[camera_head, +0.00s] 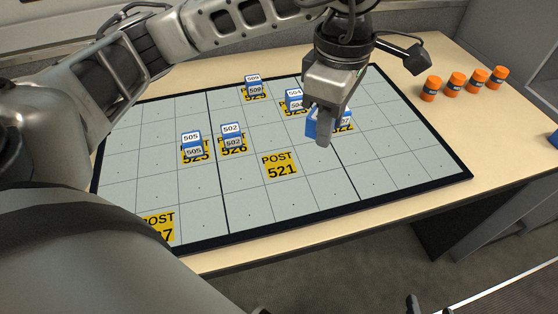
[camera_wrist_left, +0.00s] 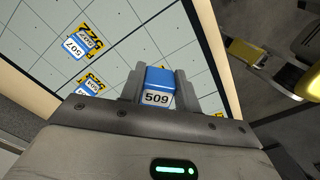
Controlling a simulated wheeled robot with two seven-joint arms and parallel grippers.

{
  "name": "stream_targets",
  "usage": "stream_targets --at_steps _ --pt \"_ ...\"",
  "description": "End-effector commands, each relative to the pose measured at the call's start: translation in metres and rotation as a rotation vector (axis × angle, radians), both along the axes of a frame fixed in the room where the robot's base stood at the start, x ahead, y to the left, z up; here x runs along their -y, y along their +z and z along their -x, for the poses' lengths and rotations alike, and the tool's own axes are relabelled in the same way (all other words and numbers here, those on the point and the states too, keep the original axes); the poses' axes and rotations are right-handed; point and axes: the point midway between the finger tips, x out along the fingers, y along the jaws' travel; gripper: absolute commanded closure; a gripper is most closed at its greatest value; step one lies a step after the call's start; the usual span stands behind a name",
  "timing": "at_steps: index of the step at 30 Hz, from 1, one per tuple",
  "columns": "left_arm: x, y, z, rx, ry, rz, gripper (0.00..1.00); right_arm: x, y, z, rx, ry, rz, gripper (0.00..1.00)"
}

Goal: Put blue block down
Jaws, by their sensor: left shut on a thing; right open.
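My left gripper (camera_head: 325,128) is shut on a blue block with a white label reading 509 (camera_wrist_left: 158,88). In the head view only a blue edge of the held block (camera_head: 311,126) shows beside the finger. The gripper is over the gridded board (camera_head: 365,182), in front of block 507 (camera_head: 345,118); its exact height is hard to tell. Block 507 also shows in the left wrist view (camera_wrist_left: 75,47). The yellow POST 521 mark (camera_head: 280,165) is bare. My right gripper (camera_head: 425,305) seems to show only as dark fingertips, apart, at the bottom edge.
Blue blocks 505 (camera_head: 192,142), 502 (camera_head: 232,137), 504 (camera_head: 294,99) and another (camera_head: 253,84) stand on yellow marks. A bare yellow mark (camera_head: 158,225) lies front left, partly hidden. Several orange cylinders (camera_head: 454,83) stand on the table right of the board. The board's right front is clear.

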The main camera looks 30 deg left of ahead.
Motion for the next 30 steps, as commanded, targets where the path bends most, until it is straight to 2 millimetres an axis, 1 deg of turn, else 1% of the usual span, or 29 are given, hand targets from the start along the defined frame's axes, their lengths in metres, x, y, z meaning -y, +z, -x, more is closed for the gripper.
stream_targets --at_steps 1,3,5,6,18,21,24,27,30 --pt "0.005 0.002 0.001 -0.001 0.132 0.000 0.90 0.000 0.000 0.000 0.001 0.000 0.001 0.46" --pt "0.009 0.005 0.001 -0.002 0.331 0.001 0.90 0.000 0.000 0.000 0.002 0.000 0.000 0.46" --pt "0.014 0.008 0.002 -0.005 0.500 0.000 0.90 0.000 0.000 0.000 0.002 0.000 0.000 0.46" --pt "0.016 0.009 0.003 -0.007 0.614 0.000 0.90 0.000 0.000 -0.001 0.003 0.000 0.000 0.46" --pt "0.042 0.025 0.012 -0.015 1.735 -0.008 0.90 0.000 0.000 -0.003 0.014 0.001 0.000 0.46" --pt "0.047 0.028 0.014 -0.015 1.968 -0.009 0.90 0.000 0.000 -0.004 0.015 0.001 0.000 0.46" --pt "0.051 0.031 0.015 -0.014 2.150 -0.009 0.90 0.000 0.001 -0.004 0.016 0.002 0.001 0.46" --pt "0.054 0.032 0.016 -0.013 2.269 -0.010 0.90 0.000 0.001 -0.004 0.017 0.002 0.001 0.46" --pt "0.052 0.032 0.017 -0.013 2.335 -0.010 0.90 0.000 0.001 -0.004 0.017 0.002 0.001 0.46"
